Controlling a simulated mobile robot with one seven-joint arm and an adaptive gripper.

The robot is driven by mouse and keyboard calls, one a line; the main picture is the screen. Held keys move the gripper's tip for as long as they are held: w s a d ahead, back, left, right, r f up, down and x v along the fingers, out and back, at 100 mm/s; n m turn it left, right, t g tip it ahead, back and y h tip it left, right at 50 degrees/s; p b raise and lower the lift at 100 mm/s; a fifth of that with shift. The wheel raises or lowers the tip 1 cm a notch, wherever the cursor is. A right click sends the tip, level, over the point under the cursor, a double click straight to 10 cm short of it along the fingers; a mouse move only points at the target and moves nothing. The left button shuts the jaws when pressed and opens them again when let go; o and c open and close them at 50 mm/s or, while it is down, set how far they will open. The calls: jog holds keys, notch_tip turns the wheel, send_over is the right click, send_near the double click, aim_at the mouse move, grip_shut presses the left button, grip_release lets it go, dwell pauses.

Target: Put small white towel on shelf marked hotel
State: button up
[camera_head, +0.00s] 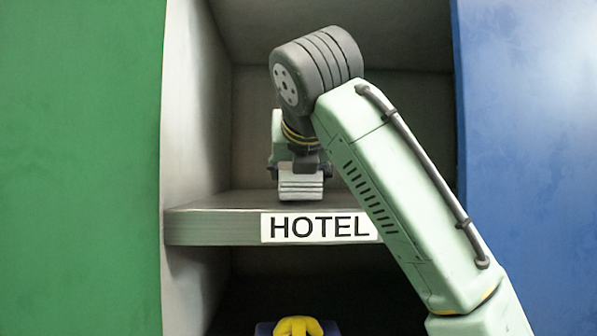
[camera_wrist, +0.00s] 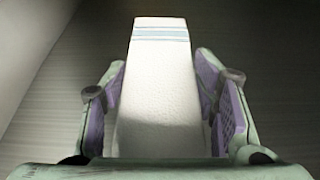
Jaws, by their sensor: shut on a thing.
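The small white towel (camera_wrist: 160,95) is a folded white strip with pale blue-grey stripes near its far end. In the wrist view it lies between the two purple-padded fingers of my gripper (camera_wrist: 160,82), which is shut on it. In the head view the striped end of the towel (camera_head: 300,187) shows below my gripper (camera_head: 300,168), over the shelf (camera_head: 215,224) with the HOTEL label (camera_head: 318,227). The towel is at or just above the shelf surface; I cannot tell if it touches. My arm hides the shelf's right part.
A grey side wall (camera_head: 195,110) bounds the shelf on the left. A green panel (camera_head: 80,160) stands left and a blue panel (camera_head: 530,130) right. A yellow thing (camera_head: 298,326) sits in the dark compartment below. The shelf surface left of the towel looks clear.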

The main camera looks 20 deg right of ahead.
jog(key=shift+f, duration=0.1)
jog(key=shift+f, duration=0.1)
jog(key=shift+f, duration=0.15)
jog(key=o, duration=1.2)
jog(key=shift+r, duration=0.25)
jog(key=b+v, duration=0.2)
jog(key=v, duration=1)
jog(key=shift+s+a+f, duration=0.1)
jog(key=shift+f, duration=0.05)
